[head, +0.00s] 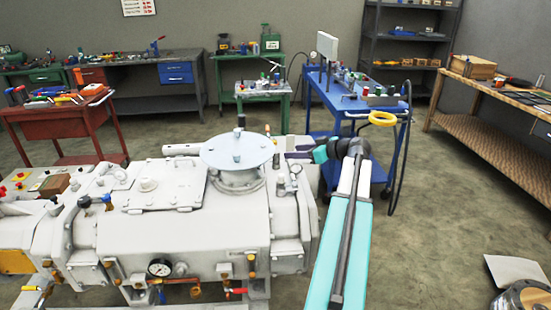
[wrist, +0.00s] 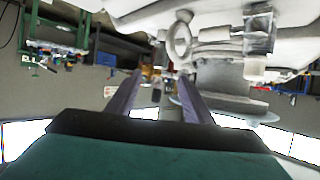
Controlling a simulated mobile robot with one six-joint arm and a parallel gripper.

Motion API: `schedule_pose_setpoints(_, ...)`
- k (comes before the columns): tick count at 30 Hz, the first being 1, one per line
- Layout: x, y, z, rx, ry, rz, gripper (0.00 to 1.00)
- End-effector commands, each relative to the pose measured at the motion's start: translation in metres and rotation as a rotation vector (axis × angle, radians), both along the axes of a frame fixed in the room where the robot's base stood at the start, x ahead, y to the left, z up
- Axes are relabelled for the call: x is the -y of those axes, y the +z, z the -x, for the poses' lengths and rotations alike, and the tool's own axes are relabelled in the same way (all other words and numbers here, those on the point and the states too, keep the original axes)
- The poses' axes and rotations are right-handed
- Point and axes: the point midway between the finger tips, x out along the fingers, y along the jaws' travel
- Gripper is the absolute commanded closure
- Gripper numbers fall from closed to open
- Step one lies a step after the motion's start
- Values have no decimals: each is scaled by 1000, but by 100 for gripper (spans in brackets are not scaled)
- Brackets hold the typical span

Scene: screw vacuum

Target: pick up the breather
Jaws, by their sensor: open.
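My gripper (head: 290,152) is open beside the right edge of the round flange plate (head: 225,151) on top of the white pump (head: 170,215). In the wrist view my gripper (wrist: 160,76) has its two dark fingers apart, with nothing held between them. That view looks upside down, with the pump body along the top. A metal ring (wrist: 180,42) and a short cylindrical fitting (wrist: 213,35) show just beyond the fingertips. I cannot tell for certain which of these fittings is the breather.
A blue cart (head: 355,103) with small items stands behind my arm. A red cart (head: 60,122) is at left, a green table (head: 265,97) at the back, and a wooden workbench (head: 490,150) at right. The floor between cart and workbench is clear.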

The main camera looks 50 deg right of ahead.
Motion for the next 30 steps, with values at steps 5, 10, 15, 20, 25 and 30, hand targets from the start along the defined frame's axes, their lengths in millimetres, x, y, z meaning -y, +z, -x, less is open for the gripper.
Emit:
schedule_pose_setpoints(5, -2, -8, -22, 0, 1, 0, 53)
schedule_pose_setpoints(10, -2, -13, -31, 0, 0, -1, 53)
schedule_pose_setpoints(15, -2, -13, -31, 0, -1, 0, 53)
schedule_pose_setpoints(20, -2, -13, -31, 0, -1, -1, 53)
schedule_pose_setpoints(25, -3, -14, -39, 0, -1, -1, 53)
schedule_pose_setpoints(30, -5, -18, -57, -1, -1, -2, 53)
